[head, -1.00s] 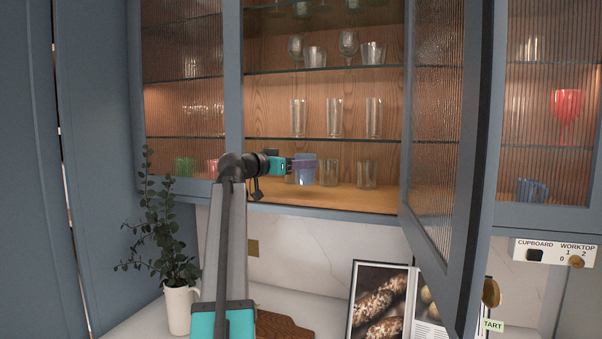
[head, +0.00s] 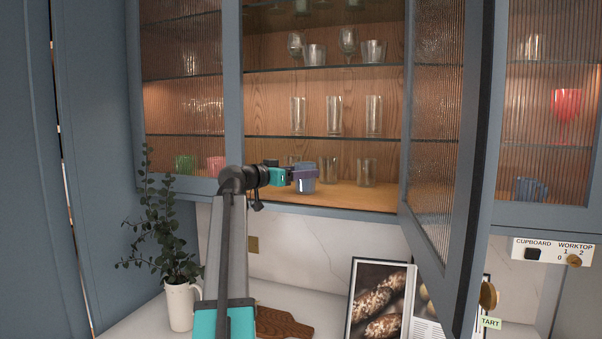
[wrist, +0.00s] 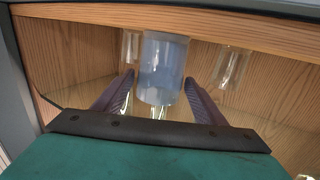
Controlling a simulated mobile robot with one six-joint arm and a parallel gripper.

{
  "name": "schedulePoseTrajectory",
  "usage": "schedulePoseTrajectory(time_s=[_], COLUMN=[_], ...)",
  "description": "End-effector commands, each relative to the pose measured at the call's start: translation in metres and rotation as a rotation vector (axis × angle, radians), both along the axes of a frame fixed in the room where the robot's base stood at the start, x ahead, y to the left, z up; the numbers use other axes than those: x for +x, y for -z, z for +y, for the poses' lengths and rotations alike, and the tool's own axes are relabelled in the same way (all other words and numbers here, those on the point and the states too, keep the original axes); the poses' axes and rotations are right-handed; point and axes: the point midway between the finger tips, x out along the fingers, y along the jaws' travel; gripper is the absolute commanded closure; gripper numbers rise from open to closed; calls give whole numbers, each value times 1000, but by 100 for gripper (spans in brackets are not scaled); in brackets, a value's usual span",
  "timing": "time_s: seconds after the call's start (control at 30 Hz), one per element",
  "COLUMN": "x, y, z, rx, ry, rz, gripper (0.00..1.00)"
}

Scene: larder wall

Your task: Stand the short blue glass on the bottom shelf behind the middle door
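The short blue glass (head: 305,184) is between the fingers of my gripper (head: 303,174), at the front of the bottom shelf (head: 345,196) behind the open middle door (head: 440,120). In the wrist view the blue glass (wrist: 162,70) fills most of the space between the two purple fingers of my gripper (wrist: 160,82). The glass moves with the gripper, so the fingers are shut on it. It looks upright. I cannot tell whether its base touches the shelf.
Clear glasses (head: 366,172) stand on the bottom shelf, one (head: 328,170) close behind and right of the blue glass. Free wood lies along the shelf front. The open door stands to the right. A plant (head: 165,240) and a cookbook (head: 380,300) stand below.

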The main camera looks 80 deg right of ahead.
Motion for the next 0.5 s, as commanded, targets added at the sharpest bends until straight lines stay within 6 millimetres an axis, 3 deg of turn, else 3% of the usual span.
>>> schedulePoseTrajectory(time_s=[0.5], x=[0], y=[-3], z=[0], rx=[0], ry=[0], rz=[0], gripper=[26])
